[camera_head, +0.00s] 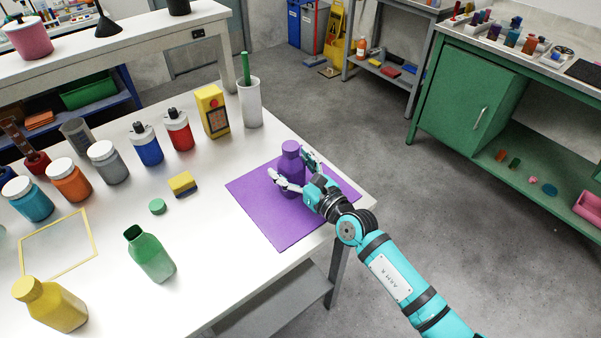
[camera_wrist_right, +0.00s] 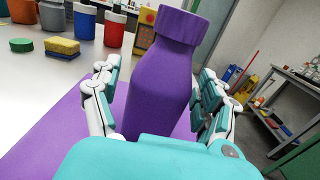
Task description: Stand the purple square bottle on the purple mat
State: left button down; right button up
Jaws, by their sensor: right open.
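The purple square bottle (camera_head: 290,160) stands upright on the purple mat (camera_head: 270,222), near the mat's far part, with its purple cap on. My right gripper (camera_head: 296,180) is open around the bottle, one finger on each side. In the right wrist view the bottle (camera_wrist_right: 160,75) is between the open fingers (camera_wrist_right: 160,100), with a gap showing at the right finger. The bottle's lower part is hidden behind the gripper. The purple mat (camera_wrist_right: 40,150) also shows at the left in that view. My left gripper is not in view.
A white container (camera_head: 250,105) holding a green stick, a yellow box (camera_head: 213,112) and several lidded jars stand behind and left of the mat. A sponge (camera_head: 183,183) and an open green bottle (camera_head: 150,255) are left of it. The table edge is close on the right.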

jog(key=v, duration=1)
jog(key=shift+s+d+f, duration=0.1)
jog(key=shift+s+d, duration=0.1)
jog(key=shift+s, duration=0.05)
jog(key=shift+s+d, duration=0.3)
jog(key=shift+s, duration=0.15)
